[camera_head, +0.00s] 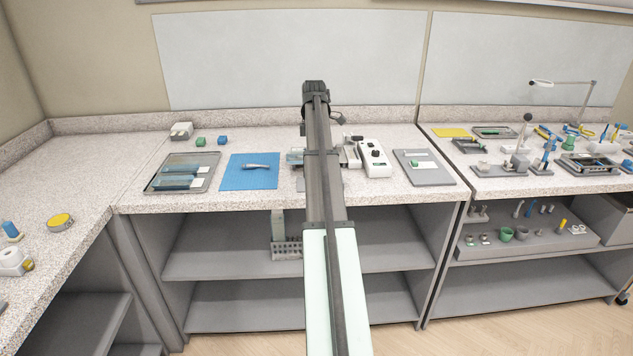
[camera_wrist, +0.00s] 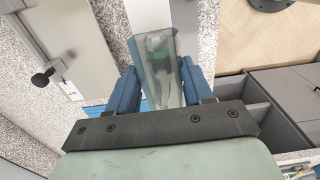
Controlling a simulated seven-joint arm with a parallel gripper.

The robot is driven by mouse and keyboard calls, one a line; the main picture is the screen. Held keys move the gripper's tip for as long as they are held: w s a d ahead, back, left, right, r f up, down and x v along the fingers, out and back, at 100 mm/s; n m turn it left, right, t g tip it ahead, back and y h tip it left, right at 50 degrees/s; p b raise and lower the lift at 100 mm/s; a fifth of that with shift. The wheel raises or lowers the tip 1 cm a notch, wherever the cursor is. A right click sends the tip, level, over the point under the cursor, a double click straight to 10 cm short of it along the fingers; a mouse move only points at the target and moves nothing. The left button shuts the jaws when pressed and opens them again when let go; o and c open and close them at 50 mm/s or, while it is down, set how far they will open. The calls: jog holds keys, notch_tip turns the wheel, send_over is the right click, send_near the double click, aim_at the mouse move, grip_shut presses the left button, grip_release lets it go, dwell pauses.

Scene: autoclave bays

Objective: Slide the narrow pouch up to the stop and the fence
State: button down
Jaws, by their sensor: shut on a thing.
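In the wrist view, my gripper (camera_wrist: 160,80) has its blue fingers closed on the sides of a narrow translucent pouch (camera_wrist: 157,68). Blurred grey-green contents show inside the pouch, and a white strip (camera_wrist: 148,14) shows at its far end. A grey plate with a rail (camera_wrist: 85,40) lies to the left, with a black knob (camera_wrist: 42,77) and a small white tag at its edge. I cannot tell for sure which parts are the stop and the fence, or whether the pouch touches either. In the head view my arm hides the gripper.
In the head view, a tray (camera_head: 152,187) of pouches and a blue mat (camera_head: 233,181) with a grey tool lie left of my arm. A white device (camera_head: 374,159) and a grey board (camera_head: 430,178) lie to the right. Two small blocks stand at the back left.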

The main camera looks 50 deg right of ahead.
jog(key=shift+w+d, duration=0.95)
jog(key=shift+d, duration=0.85)
jog(key=shift+w+d, duration=0.95)
jog(key=shift+d, duration=0.8)
jog(key=shift+w+d, duration=0.95)
jog(key=shift+d, duration=0.85)
jog(key=shift+r, duration=0.3)
jog(key=shift+f, duration=0.1)
jog(key=shift+f, duration=2.6)
jog(key=shift+s+d+f, duration=0.15)
jog(key=shift+s+d, duration=0.8)
jog(key=shift+s, duration=0.05)
jog(key=shift+s+d, duration=0.8)
jog(key=shift+d, duration=0.05)
jog(key=shift+f, duration=0.2)
